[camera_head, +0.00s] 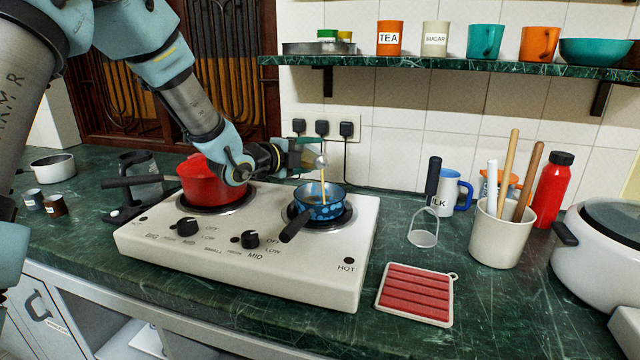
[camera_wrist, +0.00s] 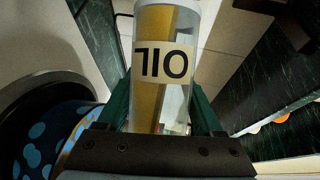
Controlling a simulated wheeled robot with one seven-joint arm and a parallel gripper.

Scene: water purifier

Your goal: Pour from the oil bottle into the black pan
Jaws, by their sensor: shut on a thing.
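My gripper (camera_head: 300,153) is shut on the clear oil bottle (camera_head: 318,160) above the right burner. In the wrist view the oil bottle (camera_wrist: 165,62) sits between the fingers, its OIL label upside down and yellow oil inside. In the head view the fingers partly hide the bottle, which is tilted. A thin yellowish stream runs from it down into a small blue dotted pan (camera_head: 319,211) with a black handle. No plainly black pan shows on the burners. The blue dotted surface (camera_wrist: 38,135) also shows at the lower left of the wrist view, beside a dark curved shape.
A red pot (camera_head: 212,180) stands on the left burner of the white stove (camera_head: 190,245), close under my arm. A red-striped mat (camera_head: 416,294), a utensil crock (camera_head: 497,233) and a white cooker (camera_head: 605,245) are to the right. A shelf (camera_head: 450,66) with cups hangs above.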

